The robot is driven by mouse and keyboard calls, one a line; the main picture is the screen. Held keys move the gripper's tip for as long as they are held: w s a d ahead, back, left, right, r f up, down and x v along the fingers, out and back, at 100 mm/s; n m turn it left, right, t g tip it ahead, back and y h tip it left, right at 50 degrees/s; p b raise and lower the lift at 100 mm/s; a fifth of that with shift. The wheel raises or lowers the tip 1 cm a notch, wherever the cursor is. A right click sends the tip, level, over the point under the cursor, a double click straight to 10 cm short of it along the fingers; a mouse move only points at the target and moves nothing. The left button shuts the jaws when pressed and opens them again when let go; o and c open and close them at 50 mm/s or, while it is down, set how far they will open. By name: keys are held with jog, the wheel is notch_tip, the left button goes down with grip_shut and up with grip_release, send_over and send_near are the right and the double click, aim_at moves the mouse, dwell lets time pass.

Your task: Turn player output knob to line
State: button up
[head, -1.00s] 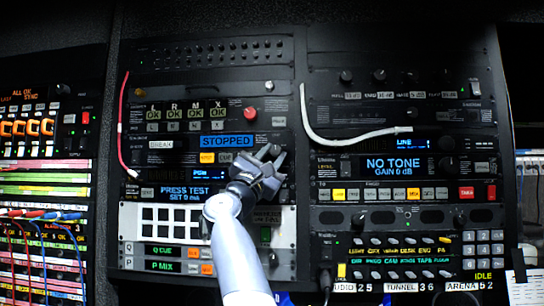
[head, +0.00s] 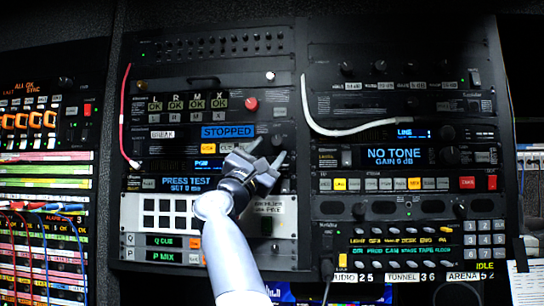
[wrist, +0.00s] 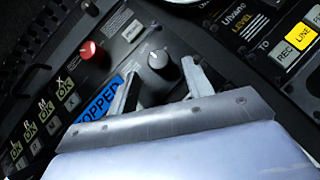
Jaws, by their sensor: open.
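The player unit in the middle rack shows a blue STOPPED display (head: 227,131); part of that display also shows in the wrist view (wrist: 98,101). A round dark knob (wrist: 159,67) with a pale pointer mark sits to the right of the display. I take it for the output knob; its position labels are not readable. My gripper (head: 267,151) is in front of the panel just below the display's right end. In the wrist view its fingers (wrist: 160,76) are open, one on each side of the knob. I cannot tell whether they touch it.
A red knob (wrist: 92,51) and a small label (wrist: 132,31) lie near the dark knob. A red cable (head: 124,115) hangs at the left of the middle rack. A white cable (head: 335,131) crosses the right rack. Lit buttons (wrist: 299,37) lie to the right.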

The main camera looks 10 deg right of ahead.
jog(key=b+v, duration=0.4)
jog(key=v, duration=0.3)
jog(key=shift+s+a+f, duration=0.15)
jog(key=shift+s+a, duration=0.05)
